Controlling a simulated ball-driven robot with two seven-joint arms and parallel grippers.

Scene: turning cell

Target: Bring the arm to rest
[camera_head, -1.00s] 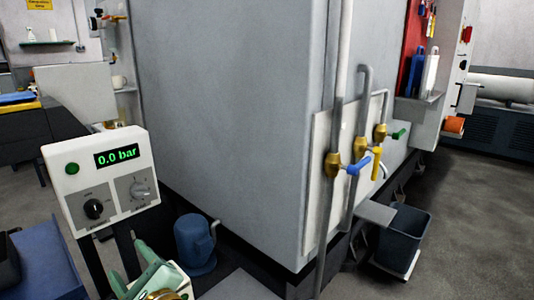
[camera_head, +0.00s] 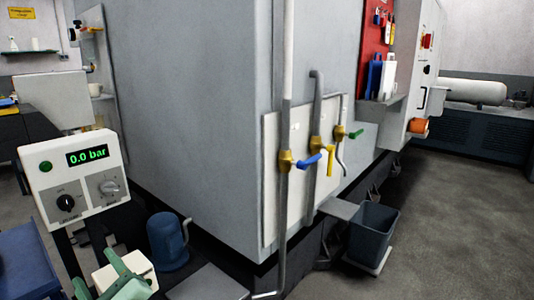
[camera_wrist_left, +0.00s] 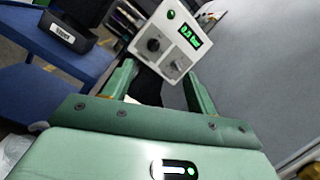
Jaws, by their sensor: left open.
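My left gripper (camera_head: 96,271) shows at the bottom left of the head view, with pale green fingers. In the left wrist view the fingers (camera_wrist_left: 160,84) stand apart with nothing between them. A control box (camera_head: 72,175) reading 0.0 bar, with a green button and two knobs, stands just beyond it on a dark post. The box also shows past the fingertips in the wrist view (camera_wrist_left: 168,45). Most of my left arm is outside the head view. My right gripper is not in view.
A big grey machine cabinet (camera_head: 190,120) fills the middle, with pipes and blue, yellow and green valve handles (camera_head: 310,160). A blue can (camera_head: 168,245) stands at its foot, and a dark bin (camera_head: 373,233) to the right. A blue surface (camera_head: 30,262) lies at left. The right floor is clear.

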